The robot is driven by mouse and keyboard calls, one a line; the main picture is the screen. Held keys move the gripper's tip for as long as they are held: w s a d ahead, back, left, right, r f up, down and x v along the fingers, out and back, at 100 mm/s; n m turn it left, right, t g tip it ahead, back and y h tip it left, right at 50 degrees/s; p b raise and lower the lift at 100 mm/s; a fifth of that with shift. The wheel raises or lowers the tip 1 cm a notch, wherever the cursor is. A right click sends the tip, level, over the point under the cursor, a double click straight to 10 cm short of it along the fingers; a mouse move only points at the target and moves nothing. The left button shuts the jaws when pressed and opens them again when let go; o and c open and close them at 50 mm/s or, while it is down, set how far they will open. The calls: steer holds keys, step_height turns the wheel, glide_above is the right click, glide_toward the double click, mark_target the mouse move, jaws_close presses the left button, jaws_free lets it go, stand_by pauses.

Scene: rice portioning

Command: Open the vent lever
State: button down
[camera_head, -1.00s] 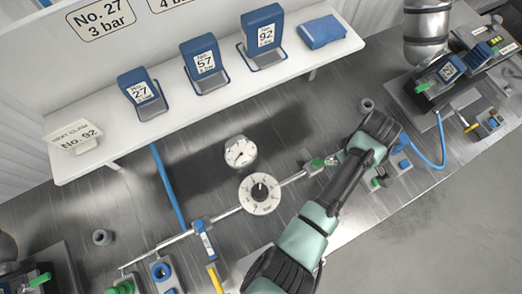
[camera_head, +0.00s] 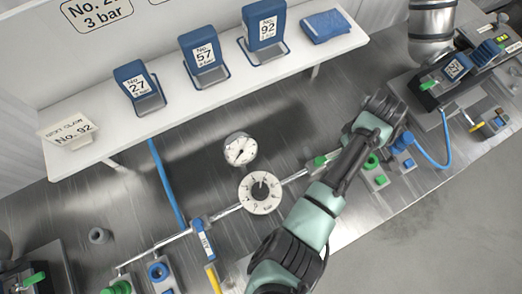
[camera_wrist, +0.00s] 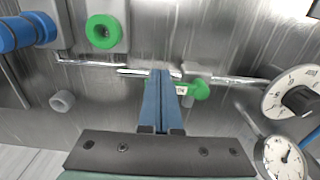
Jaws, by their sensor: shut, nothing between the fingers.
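The vent lever is most likely the small green handle with a white tag (camera_wrist: 196,91) beside the pipe in the wrist view; the tag is only partly readable. In the head view a green handle (camera_head: 320,161) shows on the pipe, just left of my arm. My gripper (camera_wrist: 160,72) is shut and empty. Its blue fingers sit just left of the tagged handle and cover part of the pipe. I cannot tell whether they touch the handle. In the head view the fingers are hidden behind my arm.
A black-and-white dial knob (camera_head: 260,192) and a pressure gauge (camera_head: 239,149) stand left of the arm. A green ring button (camera_head: 371,161) and a blue knob (camera_head: 403,142) lie to its right. A white shelf (camera_head: 120,139) with numbered blue holders runs behind.

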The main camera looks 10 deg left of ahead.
steer(key=shift+w+a, duration=0.15)
steer(key=shift+r, duration=0.1)
step_height(320, 180, up, 7)
steer(key=s+p, duration=0.1)
steer(key=p, duration=0.6)
steer(key=shift+d+p, duration=0.35)
steer(key=shift+d, duration=0.05)
